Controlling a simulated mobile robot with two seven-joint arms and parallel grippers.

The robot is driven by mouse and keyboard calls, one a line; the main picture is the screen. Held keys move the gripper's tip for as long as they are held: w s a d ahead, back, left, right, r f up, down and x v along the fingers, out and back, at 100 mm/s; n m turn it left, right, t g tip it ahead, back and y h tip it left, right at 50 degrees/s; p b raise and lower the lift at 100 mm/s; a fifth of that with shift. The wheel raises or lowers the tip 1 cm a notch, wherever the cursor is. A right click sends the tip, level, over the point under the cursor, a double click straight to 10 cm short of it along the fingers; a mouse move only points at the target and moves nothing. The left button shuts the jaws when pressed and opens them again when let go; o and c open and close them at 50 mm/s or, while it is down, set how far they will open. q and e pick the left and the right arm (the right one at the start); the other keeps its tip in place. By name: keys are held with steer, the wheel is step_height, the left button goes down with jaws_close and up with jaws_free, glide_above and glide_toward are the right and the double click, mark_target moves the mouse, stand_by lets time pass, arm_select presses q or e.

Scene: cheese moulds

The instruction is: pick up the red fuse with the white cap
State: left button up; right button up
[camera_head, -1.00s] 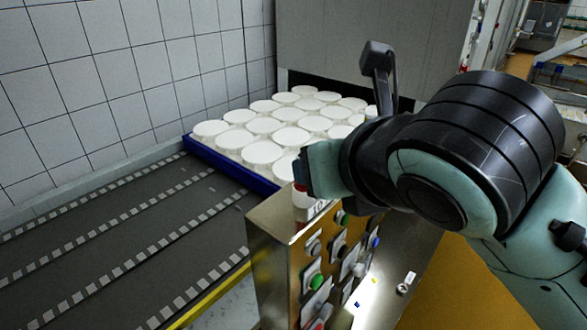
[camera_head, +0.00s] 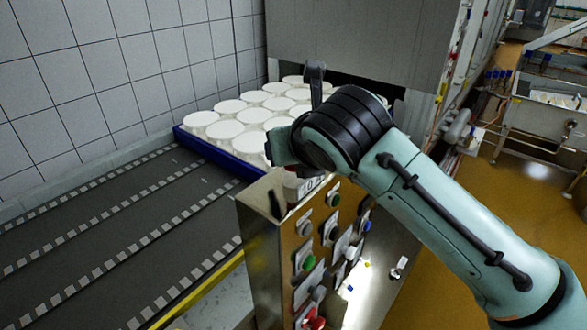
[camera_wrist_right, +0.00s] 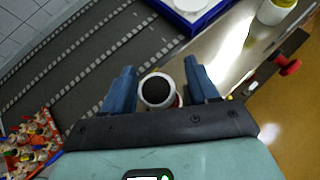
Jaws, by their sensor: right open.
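My right gripper (camera_head: 277,150) is above the top of the metal control box, at its back edge. In the wrist view the right gripper (camera_wrist_right: 160,82) is open, with one blue finger on each side of a round thing (camera_wrist_right: 157,92). This thing has a white rim, a dark round centre and a little red at its lower right edge. It looks like the red fuse with the white cap, seen from above. The fingers appear apart from it. In the head view my gripper mostly hides it. My left gripper is not in view.
The control box (camera_head: 257,225) carries several coloured buttons. A blue tray (camera_head: 205,150) of white round moulds stands behind it. A dark conveyor (camera_head: 110,225) runs at left. The wrist view shows a white and yellow container (camera_wrist_right: 276,12) and a pile of small coloured pieces (camera_wrist_right: 30,143).

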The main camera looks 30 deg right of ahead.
steer(key=c, duration=1)
steer(key=shift+c, duration=0.2)
